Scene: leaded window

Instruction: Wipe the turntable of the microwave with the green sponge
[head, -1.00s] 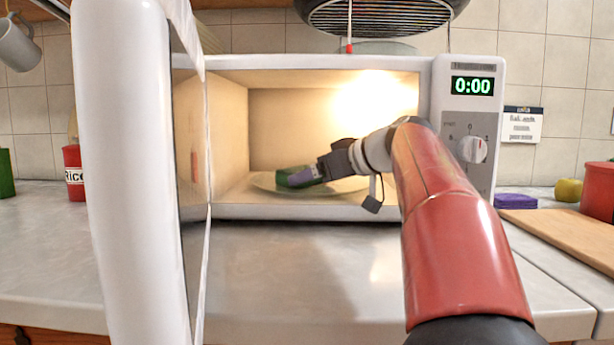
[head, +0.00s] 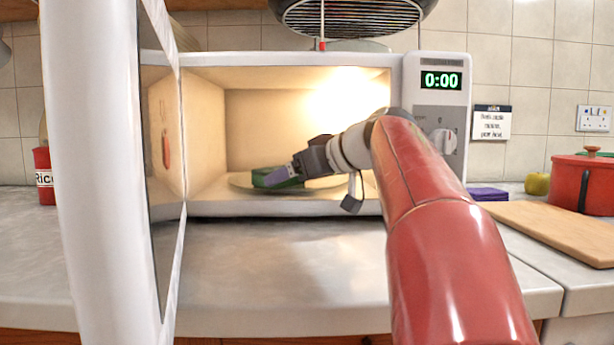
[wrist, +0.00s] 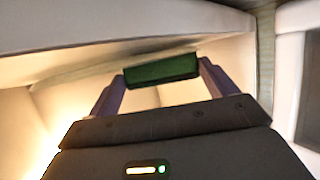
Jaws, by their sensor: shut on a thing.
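The white microwave (head: 437,92) stands on the counter with its door (head: 85,180) swung open at the left and its inside lit. The turntable (head: 238,181) is a pale round plate on its floor, partly hidden by my gripper and the sponge. My gripper (head: 283,176) reaches inside from the right and is shut on the green sponge (head: 262,178). The sponge is at the turntable's surface; I cannot tell for sure whether it touches. In the wrist view the sponge (wrist: 162,69) sits crosswise between the two purple-grey fingers.
The open door stands close at the left. A wooden board (head: 556,232), a purple block (head: 488,194) and a red pot (head: 582,184) are at the right. A dark wire basket (head: 350,17) hangs above. The counter in front of the microwave is clear.

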